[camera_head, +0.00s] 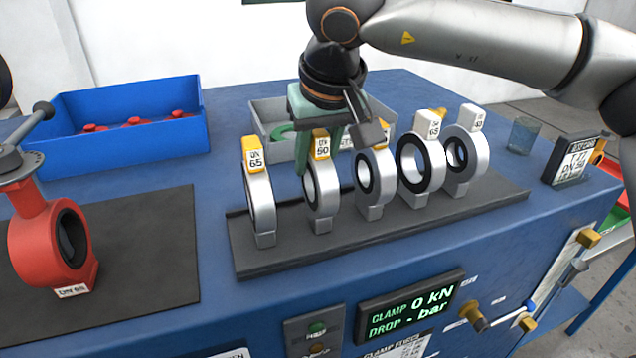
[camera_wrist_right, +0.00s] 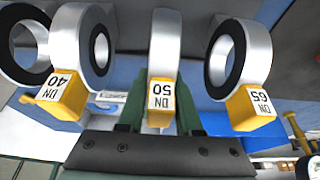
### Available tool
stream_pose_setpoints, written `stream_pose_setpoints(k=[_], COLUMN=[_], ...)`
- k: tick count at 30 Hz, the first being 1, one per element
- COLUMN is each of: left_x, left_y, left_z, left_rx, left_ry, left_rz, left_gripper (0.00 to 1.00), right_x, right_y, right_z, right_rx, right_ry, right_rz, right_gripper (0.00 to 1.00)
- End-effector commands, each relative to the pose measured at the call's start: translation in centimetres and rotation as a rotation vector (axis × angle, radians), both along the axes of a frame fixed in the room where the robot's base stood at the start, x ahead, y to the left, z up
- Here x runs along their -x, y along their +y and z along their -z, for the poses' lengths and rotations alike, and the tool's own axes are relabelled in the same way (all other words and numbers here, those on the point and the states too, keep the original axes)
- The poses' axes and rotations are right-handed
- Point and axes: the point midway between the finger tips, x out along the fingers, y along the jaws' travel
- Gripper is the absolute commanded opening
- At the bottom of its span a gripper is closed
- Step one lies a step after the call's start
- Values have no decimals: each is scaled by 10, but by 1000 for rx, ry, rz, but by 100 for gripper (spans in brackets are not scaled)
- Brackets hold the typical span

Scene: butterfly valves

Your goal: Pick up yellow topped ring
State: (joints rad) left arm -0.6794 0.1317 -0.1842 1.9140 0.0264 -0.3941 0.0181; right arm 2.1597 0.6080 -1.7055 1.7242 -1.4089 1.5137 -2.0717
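A row of silver rings stands upright on a dark rack (camera_head: 385,232). The yellow-topped DN 65 ring (camera_head: 260,200) is at the left end. Beside it is the yellow-topped DN 50 ring (camera_head: 322,190), also in the wrist view (camera_wrist_right: 165,45). A third ring (camera_head: 375,175) is partly behind my gripper; its yellow DN 40 top (camera_wrist_right: 62,95) shows in the wrist view. My right gripper (camera_head: 319,160) points down, its green fingers on either side of the DN 50 top. It looks open; contact is unclear. My left gripper is not in view.
Two rings with white labels, one (camera_head: 420,170) and another (camera_head: 465,160), stand at the rack's right. A red valve (camera_head: 50,235) is on a dark mat (camera_head: 150,290). A blue bin (camera_head: 130,150), a grey bin (camera_head: 270,115) and a glass (camera_head: 523,135) stand behind.

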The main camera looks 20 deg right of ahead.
Motion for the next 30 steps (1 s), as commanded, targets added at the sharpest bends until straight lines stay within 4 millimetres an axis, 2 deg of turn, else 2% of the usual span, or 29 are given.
stream_pose_setpoints(k=[1, 7, 9, 30], left_x=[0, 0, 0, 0], left_y=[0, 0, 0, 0], left_z=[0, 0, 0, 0], left_rx=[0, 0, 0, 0], left_ry=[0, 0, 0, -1], left_rz=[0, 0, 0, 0], left_gripper=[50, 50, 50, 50], right_x=[0, 0, 0, 0], right_y=[0, 0, 0, 0], right_z=[0, 0, 0, -1], right_rx=[0, 0, 0, 0], right_ry=[0, 0, 0, -1], right_rz=[0, 0, 0, 0], right_gripper=[27, 4, 0, 0])
